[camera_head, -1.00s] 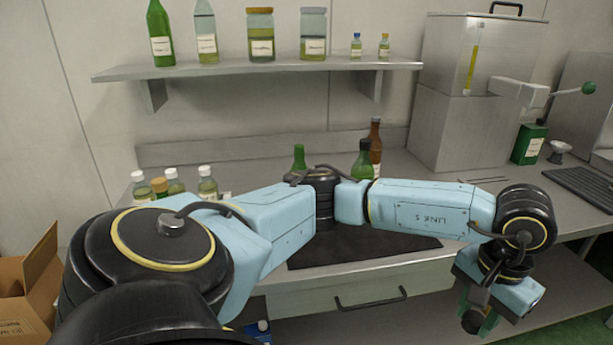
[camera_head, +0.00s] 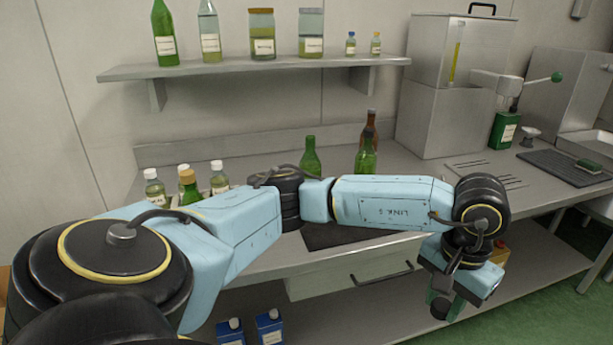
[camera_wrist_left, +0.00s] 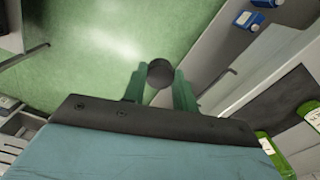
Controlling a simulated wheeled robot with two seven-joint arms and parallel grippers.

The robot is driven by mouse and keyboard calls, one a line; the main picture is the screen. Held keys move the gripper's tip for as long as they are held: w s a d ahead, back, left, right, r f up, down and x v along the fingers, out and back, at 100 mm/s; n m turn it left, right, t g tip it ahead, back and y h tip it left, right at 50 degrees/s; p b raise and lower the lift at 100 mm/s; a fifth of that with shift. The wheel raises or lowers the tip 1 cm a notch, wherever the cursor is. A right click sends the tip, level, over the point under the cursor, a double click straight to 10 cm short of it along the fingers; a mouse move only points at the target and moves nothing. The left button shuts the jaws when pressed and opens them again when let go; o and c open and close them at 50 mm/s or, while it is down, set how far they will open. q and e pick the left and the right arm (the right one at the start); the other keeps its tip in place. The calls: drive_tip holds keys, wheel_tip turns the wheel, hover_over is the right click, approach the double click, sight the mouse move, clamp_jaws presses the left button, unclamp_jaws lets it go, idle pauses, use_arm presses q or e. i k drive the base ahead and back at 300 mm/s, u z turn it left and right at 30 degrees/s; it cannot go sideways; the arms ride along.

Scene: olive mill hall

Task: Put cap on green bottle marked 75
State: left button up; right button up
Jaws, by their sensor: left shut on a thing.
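My left gripper (camera_head: 443,303) hangs low in front of the workbench at the right of the head view. In the left wrist view its green fingers (camera_wrist_left: 160,88) are shut on a dark round cap (camera_wrist_left: 160,73). Two green bottles stand on the bench behind my arm: a left one (camera_head: 310,157) and a right one (camera_head: 366,160). My arm hides their lower parts, and I cannot read a 75 on either. The gripper is well apart from both, lower and to their right. My right gripper is not in view.
A brown bottle (camera_head: 370,128) stands behind the right green bottle. Several capped bottles (camera_head: 187,184) stand at the bench's left. A wall shelf (camera_head: 260,68) holds more bottles and jars. A steel tank (camera_head: 445,120) and a green can (camera_head: 503,130) stand at the right.

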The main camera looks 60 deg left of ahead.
sight(309, 162)
drive_tip(key=u, duration=1.85)
drive_tip(key=i, duration=0.5)
